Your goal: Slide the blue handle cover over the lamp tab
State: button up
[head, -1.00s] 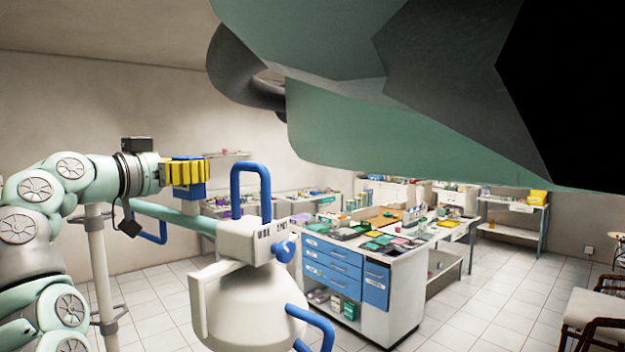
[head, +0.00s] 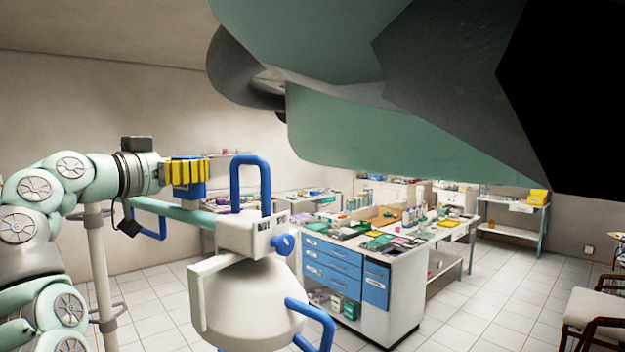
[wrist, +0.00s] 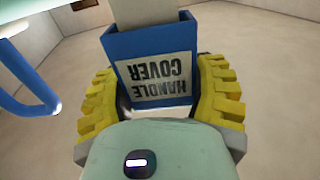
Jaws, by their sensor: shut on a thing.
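My gripper (wrist: 162,105), with yellow ribbed fingers, is shut on the blue handle cover (wrist: 151,43), one finger along each side. The cover carries a white label reading "HANDLE COVER", upside down in the wrist view. A pale flat tab (wrist: 147,12), apparently the lamp tab, meets the cover's far end and seems to sit inside its mouth; how deep I cannot tell. In the head view my gripper (head: 187,171) holds the cover (head: 193,190) just above the teal lamp arm, left of the white lamp head (head: 250,295).
Blue loop handles (head: 234,185) stand on the lamp head, and another (wrist: 25,85) is close left of the cover in the wrist view. A large teal and grey shape fills the upper right of the head view. A drawer cabinet (head: 333,265) stands behind.

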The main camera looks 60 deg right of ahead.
jog(key=shift+f+b, duration=0.65)
jog(key=shift+b, duration=0.1)
dwell(0.3)
jog(key=o, duration=1)
jog(key=a, duration=1.2)
jog(key=shift+s, duration=0.15)
